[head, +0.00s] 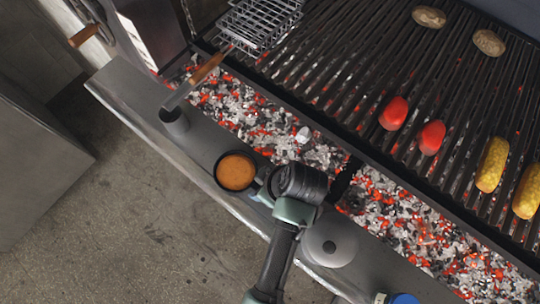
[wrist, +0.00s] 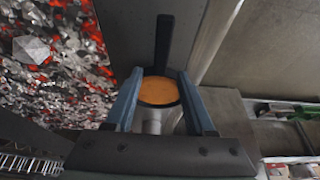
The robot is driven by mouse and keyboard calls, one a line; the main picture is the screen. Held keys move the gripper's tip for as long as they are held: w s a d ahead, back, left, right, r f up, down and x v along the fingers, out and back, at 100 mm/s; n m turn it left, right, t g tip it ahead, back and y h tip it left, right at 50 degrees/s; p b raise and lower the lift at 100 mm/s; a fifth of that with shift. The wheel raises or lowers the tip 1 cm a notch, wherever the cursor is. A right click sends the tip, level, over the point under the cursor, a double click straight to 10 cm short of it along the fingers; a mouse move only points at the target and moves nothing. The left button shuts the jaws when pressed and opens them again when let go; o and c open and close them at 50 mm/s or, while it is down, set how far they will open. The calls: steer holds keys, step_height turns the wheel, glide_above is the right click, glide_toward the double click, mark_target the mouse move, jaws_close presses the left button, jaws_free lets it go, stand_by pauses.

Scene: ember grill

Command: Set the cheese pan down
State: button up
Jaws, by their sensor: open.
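The cheese pan (head: 236,172) is a small dark round pan with orange contents, sitting on the grill's steel front ledge. In the wrist view the pan (wrist: 159,92) shows between my two blue fingers, its dark handle (wrist: 164,42) running away past the fingertips. My gripper (wrist: 160,72) is open, with a visible gap between each finger and the handle. In the head view my wrist is just right of the pan and hides the handle and most of the gripper. How high the fingers are above the pan I cannot tell.
The steel ledge (head: 130,97) borders glowing coals (head: 240,106). A round grey lid-like object (head: 330,240) lies right of my arm. Vegetables rest on the grate (head: 345,80).

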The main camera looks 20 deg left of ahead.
steer(key=v, duration=0.9)
steer(key=shift+f, duration=0.1)
